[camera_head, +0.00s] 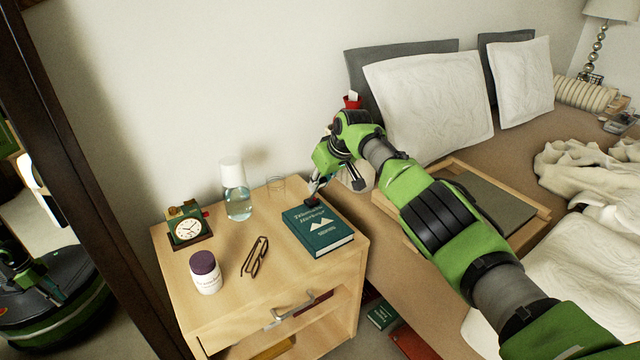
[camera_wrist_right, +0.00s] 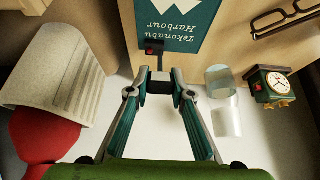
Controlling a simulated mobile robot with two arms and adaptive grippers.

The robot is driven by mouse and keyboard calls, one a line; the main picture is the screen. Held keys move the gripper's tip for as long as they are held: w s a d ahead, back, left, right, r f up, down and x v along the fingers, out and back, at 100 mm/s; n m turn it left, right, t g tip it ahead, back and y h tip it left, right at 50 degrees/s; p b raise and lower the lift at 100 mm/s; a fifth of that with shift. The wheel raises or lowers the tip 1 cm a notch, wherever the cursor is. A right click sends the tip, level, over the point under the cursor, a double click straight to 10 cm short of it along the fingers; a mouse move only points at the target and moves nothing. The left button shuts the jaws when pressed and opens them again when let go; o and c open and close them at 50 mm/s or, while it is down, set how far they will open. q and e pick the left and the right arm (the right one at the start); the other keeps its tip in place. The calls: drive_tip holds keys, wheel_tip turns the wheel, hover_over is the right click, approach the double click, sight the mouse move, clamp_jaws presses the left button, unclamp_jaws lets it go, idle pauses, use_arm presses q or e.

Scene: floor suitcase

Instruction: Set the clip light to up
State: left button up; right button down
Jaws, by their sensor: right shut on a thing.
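The clip light is a small black clip with a red spot (camera_wrist_right: 152,50) on the edge of a teal book (camera_wrist_right: 182,22). A thin stem runs from it to a black head (camera_wrist_right: 160,83). In the head view the clip (camera_head: 312,201) shows dark on the far edge of the book (camera_head: 318,232), which lies flat on the nightstand. My right gripper (camera_wrist_right: 159,82) is shut on the light's head, with a fingertip on each side. In the head view this gripper (camera_head: 316,188) is just above the book's far edge. My left gripper is not in view.
The bed with pillows (camera_head: 430,100) and a wooden tray (camera_head: 535,222) is at the right. The wall is close behind.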

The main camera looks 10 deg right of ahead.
drive_tip(key=shift+w+a+r, duration=0.1)
idle(0.3)
drive_tip(key=c, duration=1.8)
unclamp_jaws()
drive_tip(key=shift+o, duration=0.2)
drive_tip(key=shift+v, duration=1.15)
drive_tip(key=v, duration=0.9)
drive_tip(key=shift+r, duration=0.2)
